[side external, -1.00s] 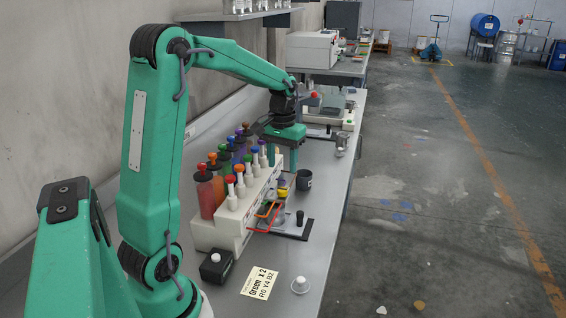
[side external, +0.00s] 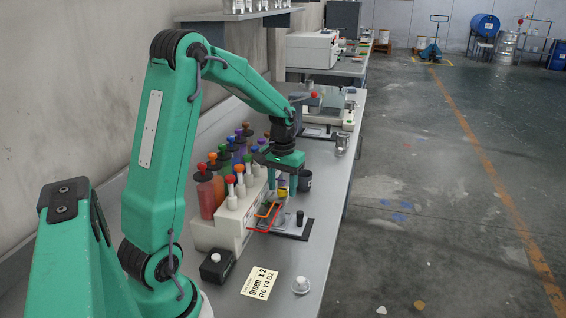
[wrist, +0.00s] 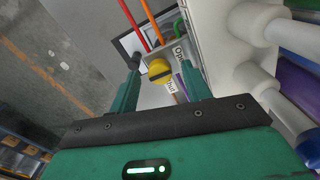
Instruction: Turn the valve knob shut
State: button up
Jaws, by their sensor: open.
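The valve knob (wrist: 159,71) is a round yellow knob with a dark slot across its face. A white label (wrist: 180,50) beside it reads "Open", with a second word, partly hidden, that looks like "Shut". My gripper (wrist: 160,66) is open, with one finger on each side of the knob and gaps visible between. In the side external view my gripper (side external: 283,182) points down beside the front of the dispenser rack (side external: 232,222). The knob shows there only as a small yellow patch between the fingers. I cannot tell how deep the fingers reach around it.
Coloured bottles (side external: 205,192) stand in the rack close by my gripper. Red and orange bars (side external: 268,210) jut out below it. A dark cup (side external: 304,180) stands just right. A black box (side external: 216,267), a note card (side external: 259,281) and a small white-topped item (side external: 300,285) lie nearer.

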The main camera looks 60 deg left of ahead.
jog(key=shift+f, duration=0.25)
jog(key=c, duration=1)
